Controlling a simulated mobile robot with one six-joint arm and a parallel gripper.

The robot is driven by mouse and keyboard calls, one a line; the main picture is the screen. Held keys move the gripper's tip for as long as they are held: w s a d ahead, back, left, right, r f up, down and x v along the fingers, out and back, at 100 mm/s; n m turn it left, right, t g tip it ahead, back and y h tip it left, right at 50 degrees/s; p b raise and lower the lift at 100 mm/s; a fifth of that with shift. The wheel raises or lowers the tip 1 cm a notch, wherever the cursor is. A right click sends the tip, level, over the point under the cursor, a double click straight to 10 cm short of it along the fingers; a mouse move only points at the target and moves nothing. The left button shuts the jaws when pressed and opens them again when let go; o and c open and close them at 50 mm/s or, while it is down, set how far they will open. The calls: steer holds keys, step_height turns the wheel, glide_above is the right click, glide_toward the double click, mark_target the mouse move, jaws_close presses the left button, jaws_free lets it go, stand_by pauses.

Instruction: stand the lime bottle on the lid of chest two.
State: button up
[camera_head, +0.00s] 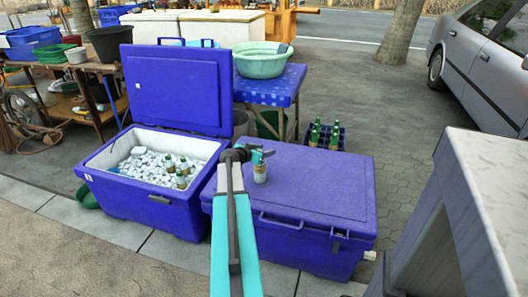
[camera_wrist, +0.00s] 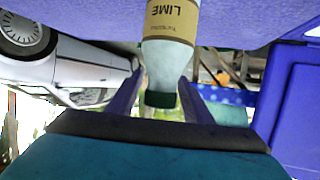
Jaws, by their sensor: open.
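The lime bottle (camera_head: 260,174) is pale with a tan label and a dark green cap. It stands upright on the closed blue lid (camera_head: 325,185) of the right-hand chest, near its left part. In the wrist view, which is upside down, the bottle (camera_wrist: 168,45) shows its LIME label and its cap points down the picture. My gripper (camera_head: 262,155) is at the bottle's upper part. Its two fingers lie on either side of the neck and cap, open; a gap shows at least on the right side.
The open blue chest (camera_head: 150,205) to the left holds ice and several bottles; its raised lid (camera_head: 178,90) stands behind. A blue table (camera_head: 285,85) with a green basin (camera_head: 262,62) and a crate of green bottles (camera_head: 325,135) stand behind. The lid's right side is clear.

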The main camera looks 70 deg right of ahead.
steer(key=shift+r, duration=0.15)
steer(key=v, duration=1.2)
stand_by(0.8)
steer(key=w+a+f+n+t+y, duration=0.1)
steer(key=w+a+f+n+y, duration=0.1)
steer(key=w+a+f, duration=0.4)
steer(key=w+a+f+n+t+y, duration=0.1)
steer(key=w+a+f+n, duration=0.25)
steer(key=a+f, duration=0.5)
steer(key=w+a+f+n+y, duration=0.2)
steer(key=a+f+n+y, duration=0.1)
steer(key=a+f, duration=0.8)
steer(key=w+a+f+n+y, duration=0.2)
steer(key=a+f+n, duration=0.35)
steer(key=a, duration=0.95)
steer(key=s+a+f+n+g+y, duration=0.1)
steer(key=s+a+f, duration=0.3)
steer(key=a, duration=0.5)
steer(key=s+a+f+n+g+y, duration=0.1)
steer(key=s+a+f+n+y, duration=0.1)
steer(key=s+a, duration=0.4)
steer(key=s+a+f+n+g+y, duration=0.1)
steer(key=s+a+f+n, duration=0.3)
steer(key=a, duration=1)
step_height(320, 180, down, 3)
steer(key=shift+s+a+f+y, duration=0.15)
steer(key=shift+s+y, duration=0.35)
steer(key=shift+s, duration=0.3)
